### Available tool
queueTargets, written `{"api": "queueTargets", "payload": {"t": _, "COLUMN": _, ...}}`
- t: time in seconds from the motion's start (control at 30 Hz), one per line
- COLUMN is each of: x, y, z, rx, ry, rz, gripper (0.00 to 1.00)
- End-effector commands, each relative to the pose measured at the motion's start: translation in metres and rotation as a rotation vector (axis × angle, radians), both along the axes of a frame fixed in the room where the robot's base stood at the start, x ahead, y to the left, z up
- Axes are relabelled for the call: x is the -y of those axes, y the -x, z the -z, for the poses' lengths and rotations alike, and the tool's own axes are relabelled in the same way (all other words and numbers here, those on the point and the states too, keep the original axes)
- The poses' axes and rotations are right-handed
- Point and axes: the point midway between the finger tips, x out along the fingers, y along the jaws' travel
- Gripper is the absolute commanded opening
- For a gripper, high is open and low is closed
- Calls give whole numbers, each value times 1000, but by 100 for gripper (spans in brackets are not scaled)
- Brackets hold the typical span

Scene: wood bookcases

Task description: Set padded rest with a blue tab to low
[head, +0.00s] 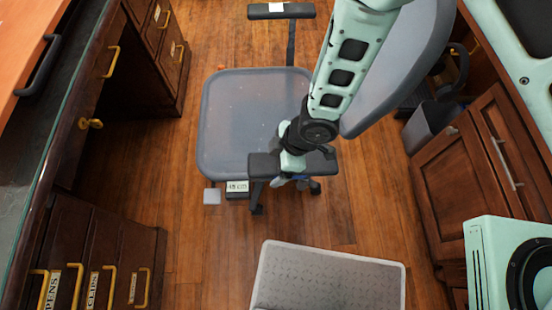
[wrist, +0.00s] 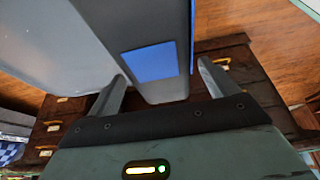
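The padded rest with a blue tab (wrist: 150,63) is a dark grey pad (wrist: 165,15) in the wrist view. In the head view this near armrest (head: 264,167) lies at the front edge of the grey chair seat (head: 235,120), partly hidden under my arm. My gripper (head: 292,178) is right at it. In the wrist view my gripper (wrist: 162,72) is open, with one finger on each side of the pad's near end. A gap shows beside the pad, so the fingers do not look closed on it.
A second armrest (head: 300,11) with a white tab is at the far side of the chair. The grey backrest (head: 400,70) is right of my arm. A small label (head: 237,187) lies below the seat.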

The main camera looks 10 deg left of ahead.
Motion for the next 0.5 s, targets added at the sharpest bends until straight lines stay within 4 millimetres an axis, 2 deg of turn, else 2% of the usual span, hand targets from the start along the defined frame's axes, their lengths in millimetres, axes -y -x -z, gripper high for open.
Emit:
{"api": "queueTargets", "payload": {"t": 0.17, "x": 0, "y": 0, "z": -3, "rx": 0, "ry": -2, "rz": 1, "gripper": 85}}
{"api": "queueTargets", "payload": {"t": 0.27, "x": 2, "y": -2, "z": -11, "rx": 2, "ry": -3, "rz": 2, "gripper": 85}}
{"api": "queueTargets", "payload": {"t": 0.37, "x": 8, "y": -4, "z": -26, "rx": 2, "ry": -4, "rz": 3, "gripper": 85}}
{"api": "queueTargets", "payload": {"t": 0.5, "x": 20, "y": -7, "z": -55, "rx": 2, "ry": -5, "rz": 5, "gripper": 85}}
